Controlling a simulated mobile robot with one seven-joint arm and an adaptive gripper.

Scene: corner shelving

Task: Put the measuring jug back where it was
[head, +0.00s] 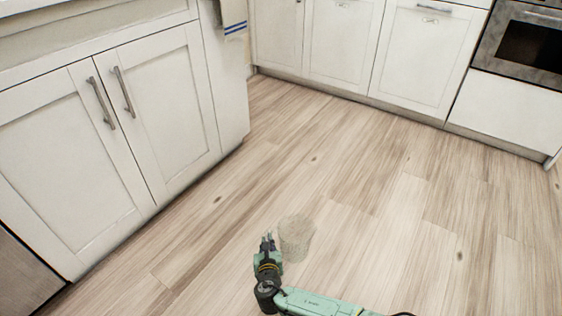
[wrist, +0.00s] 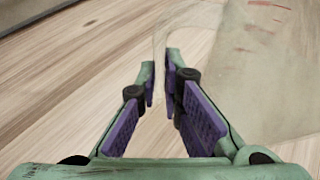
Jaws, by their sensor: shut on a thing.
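The measuring jug (head: 297,238) is see-through and pale in the head view, held out over the wooden floor. In the wrist view, the clear jug body (wrist: 268,70) fills the upper right, with faint reddish markings. My gripper (head: 268,241) is just left of the jug. In the wrist view, my gripper (wrist: 160,78) has its fingers closed to a narrow gap at the jug's thin clear handle, left of the body. The jug's exact tilt is hard to tell.
White cabinets (head: 160,110) with two bar handles stand at the left. More white cabinet fronts (head: 340,40) and an oven (head: 522,42) line the back. A striped towel (head: 234,18) hangs at the left cabinet's end. The floor (head: 400,200) between is clear.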

